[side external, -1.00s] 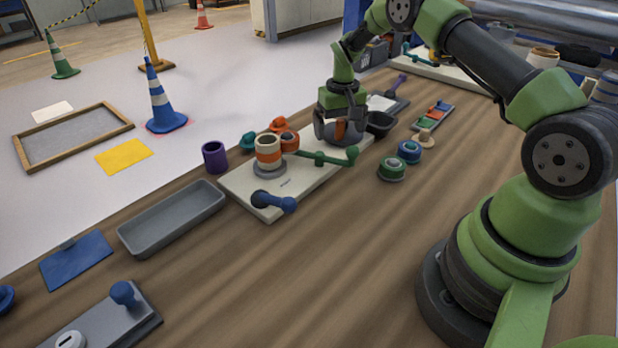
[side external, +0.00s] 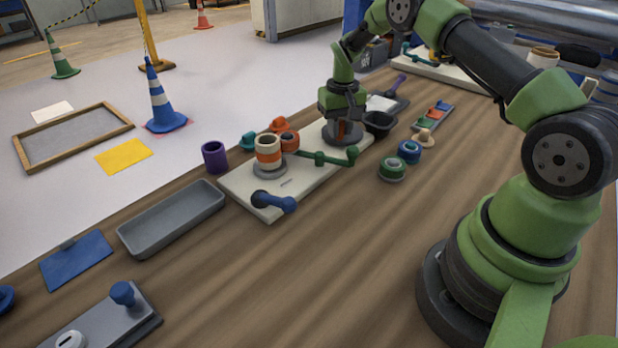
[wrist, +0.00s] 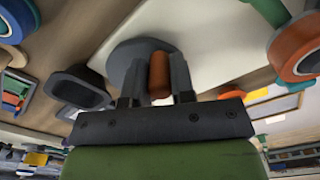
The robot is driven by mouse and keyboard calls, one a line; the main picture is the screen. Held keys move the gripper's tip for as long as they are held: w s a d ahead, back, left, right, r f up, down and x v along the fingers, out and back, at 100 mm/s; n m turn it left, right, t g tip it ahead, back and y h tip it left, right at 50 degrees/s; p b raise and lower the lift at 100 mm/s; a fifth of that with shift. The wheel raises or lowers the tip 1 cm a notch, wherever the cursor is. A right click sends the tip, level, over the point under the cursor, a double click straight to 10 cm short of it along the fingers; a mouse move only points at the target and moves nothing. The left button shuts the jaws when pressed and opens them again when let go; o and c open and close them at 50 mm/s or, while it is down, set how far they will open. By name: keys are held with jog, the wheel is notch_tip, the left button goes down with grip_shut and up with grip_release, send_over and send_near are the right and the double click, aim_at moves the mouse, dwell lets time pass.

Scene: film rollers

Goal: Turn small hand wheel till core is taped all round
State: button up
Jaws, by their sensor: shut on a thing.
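The small hand wheel is a dark grey disc (wrist: 127,58) with an upright orange-brown handle (wrist: 159,75), at the far end of the white board (side external: 239,188). My gripper (wrist: 158,78) is shut on that handle, one finger on each side; in the side view my gripper (side external: 343,128) stands over the wheel and hides part of it. The core (side external: 268,158) is a pale cylinder upright on a round grey base on the board, with orange bands on its visible side. Its far side is hidden. An orange roll (side external: 290,141) stands just behind it.
A green crank arm (side external: 325,159) and a blue crank (side external: 272,201) are on the board. Green (side external: 392,169) and blue (side external: 409,151) rolls lie right of the board.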

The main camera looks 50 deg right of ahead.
jog(key=shift+w, duration=0.1)
jog(key=shift+w+a, duration=0.15)
jog(key=shift+w, duration=0.75)
jog(key=shift+w+d+r, duration=0.1)
jog(key=shift+w+d, duration=0.15)
jog(key=shift+w, duration=0.5)
jog(key=o, duration=0.6)
jog(key=shift+s, duration=0.1)
